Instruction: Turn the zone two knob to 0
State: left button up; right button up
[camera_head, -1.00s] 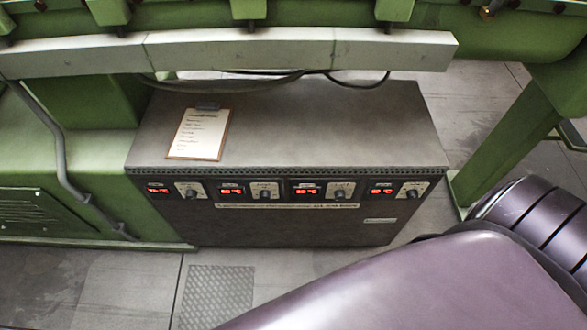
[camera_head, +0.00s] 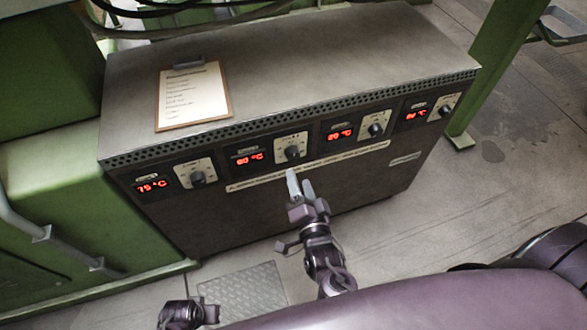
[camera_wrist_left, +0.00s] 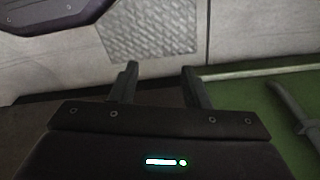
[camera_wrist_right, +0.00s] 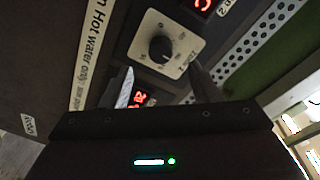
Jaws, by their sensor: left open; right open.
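A dark heater cabinet (camera_head: 300,75) carries a row of red displays and round black knobs on pale square plates. The second knob from the left (camera_head: 292,152) is the zone two knob by position; the display beside it (camera_head: 248,158) seems to read 60 °C. My right gripper (camera_head: 300,184) is open and empty, just below that knob and apart from it.
A clipboard (camera_head: 193,94) lies on the cabinet top. Other knobs sit to the left (camera_head: 198,178) and right (camera_head: 376,129). Green machine parts (camera_head: 50,190) stand at left. A ribbed floor plate (camera_head: 245,292) lies in front of the cabinet; the floor there is clear.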

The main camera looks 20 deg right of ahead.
aim_at(293, 158)
pick_arm(q)
jog(key=shift+w+d+r, duration=0.15)
jog(key=shift+r, duration=0.3)
jog(key=shift+w+d+r, duration=0.1)
jog(key=shift+r, duration=0.35)
pick_arm(e)
jog(key=w, duration=0.7)
jog(key=shift+w+d+r, duration=0.1)
jog(key=shift+w+d, duration=0.2)
jog(key=shift+d, duration=0.1)
